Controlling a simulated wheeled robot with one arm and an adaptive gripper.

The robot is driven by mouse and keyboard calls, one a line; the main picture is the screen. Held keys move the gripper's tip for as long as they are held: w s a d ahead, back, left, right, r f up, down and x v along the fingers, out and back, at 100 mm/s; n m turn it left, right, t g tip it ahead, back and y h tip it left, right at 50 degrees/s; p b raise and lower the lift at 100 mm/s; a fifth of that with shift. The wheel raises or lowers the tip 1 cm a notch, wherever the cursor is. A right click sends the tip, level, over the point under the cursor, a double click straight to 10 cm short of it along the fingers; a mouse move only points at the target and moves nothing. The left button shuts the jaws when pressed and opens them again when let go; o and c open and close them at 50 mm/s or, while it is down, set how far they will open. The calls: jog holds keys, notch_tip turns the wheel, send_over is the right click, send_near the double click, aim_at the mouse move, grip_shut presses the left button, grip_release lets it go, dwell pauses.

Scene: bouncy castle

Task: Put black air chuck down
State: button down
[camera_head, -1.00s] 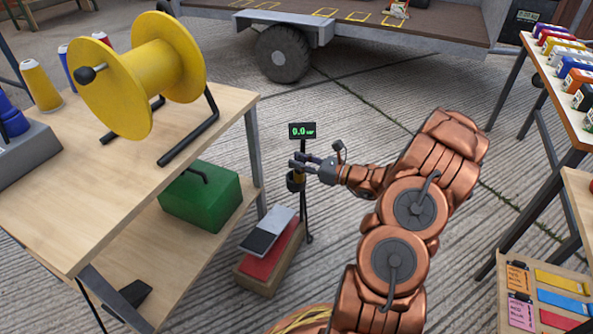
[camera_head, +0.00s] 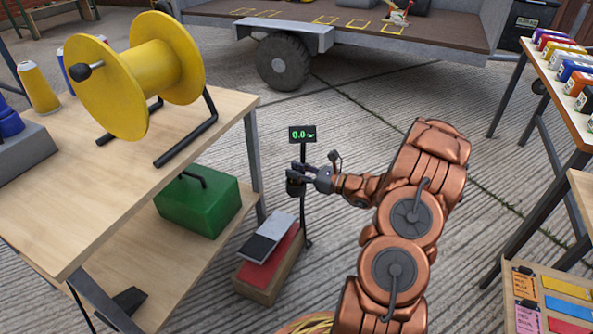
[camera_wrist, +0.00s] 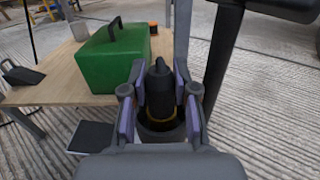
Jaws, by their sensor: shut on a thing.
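The black air chuck (camera_wrist: 159,88) stands upright between my gripper's fingers in the wrist view. A yellow band shows low on it. My gripper (camera_wrist: 160,100) is shut on it, one purple-grey pad on each side. Its lower end sits inside the rim of a dark round cup (camera_wrist: 160,136); how deep it reaches is hidden. In the head view my gripper (camera_head: 300,171) is at the cup (camera_head: 295,187), which is beside a thin black post with a small display (camera_head: 302,134) reading 0.0. The chuck is mostly hidden there.
A wooden bench (camera_head: 55,215) with a yellow reel (camera_head: 140,75) stands left. A green case (camera_head: 200,200) is on its lower shelf. A table (camera_head: 562,100) stands right; the concrete between is clear.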

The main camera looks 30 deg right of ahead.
jog(key=c, duration=1.2)
grip_release()
